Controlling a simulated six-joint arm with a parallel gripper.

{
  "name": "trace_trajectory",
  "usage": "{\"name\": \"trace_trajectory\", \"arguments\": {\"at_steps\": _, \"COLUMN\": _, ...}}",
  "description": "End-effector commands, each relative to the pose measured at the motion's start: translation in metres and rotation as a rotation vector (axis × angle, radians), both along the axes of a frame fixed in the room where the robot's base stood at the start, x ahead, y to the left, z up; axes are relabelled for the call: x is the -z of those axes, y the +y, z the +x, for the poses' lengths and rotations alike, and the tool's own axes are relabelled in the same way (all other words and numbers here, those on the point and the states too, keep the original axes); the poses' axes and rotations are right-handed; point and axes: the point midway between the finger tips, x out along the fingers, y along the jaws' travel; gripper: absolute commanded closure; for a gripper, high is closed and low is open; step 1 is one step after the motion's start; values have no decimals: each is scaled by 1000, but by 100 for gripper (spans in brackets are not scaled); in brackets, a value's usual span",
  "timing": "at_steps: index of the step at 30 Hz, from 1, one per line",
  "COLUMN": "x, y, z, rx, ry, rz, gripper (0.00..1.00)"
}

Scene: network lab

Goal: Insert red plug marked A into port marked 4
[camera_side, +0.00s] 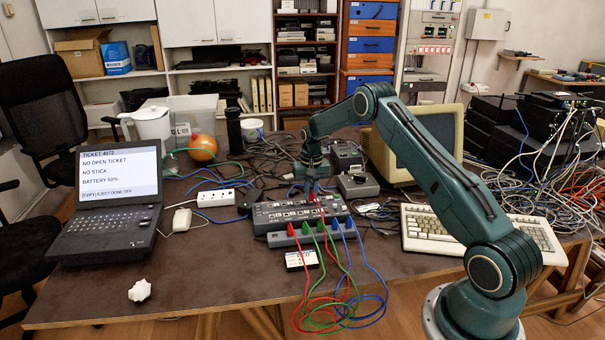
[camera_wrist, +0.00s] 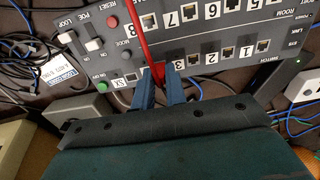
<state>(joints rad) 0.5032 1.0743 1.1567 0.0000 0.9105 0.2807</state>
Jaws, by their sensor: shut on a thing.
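The dark switch panel (camera_side: 265,222) lies mid-table; in the wrist view its face (camera_wrist: 205,40) appears upside down, with numbered ports. My gripper (camera_wrist: 160,84) is shut on a red plug (camera_wrist: 157,72), whose red cable (camera_wrist: 143,38) runs up across the panel. The plug's letter cannot be read. The fingertips are at the panel, beside port 3 (camera_wrist: 194,60). Port 4, in line after ports 1 (camera_wrist: 263,46), 2 and 3, is hidden behind the plug and fingers. I cannot tell whether the plug is seated. In the side view my gripper (camera_side: 311,192) is over the panel's rear part.
A grey holder strip (camera_side: 276,240) in front of the panel carries another red plug (camera_side: 291,230) and green and blue plugs. Their cables loop over the table's front edge. A laptop (camera_side: 105,220), keyboard (camera_side: 430,228) and power strip (camera_side: 215,198) stand around. The front left table is mostly clear.

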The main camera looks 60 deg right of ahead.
Motion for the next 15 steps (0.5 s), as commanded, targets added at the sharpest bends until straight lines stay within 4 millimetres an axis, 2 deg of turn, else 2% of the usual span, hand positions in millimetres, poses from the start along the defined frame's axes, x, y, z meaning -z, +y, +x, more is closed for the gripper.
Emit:
{"name": "trace_trajectory", "arguments": {"at_steps": 13, "x": 5, "y": 0, "z": 0, "rx": 0, "ry": 0, "rz": 0, "gripper": 100}}
{"name": "trace_trajectory", "arguments": {"at_steps": 14, "x": 5, "y": 0, "z": 0, "rx": 0, "ry": 0, "rz": 0, "gripper": 85}}
{"name": "trace_trajectory", "arguments": {"at_steps": 15, "x": 5, "y": 0, "z": 0, "rx": 0, "ry": 0, "rz": 0, "gripper": 77}}
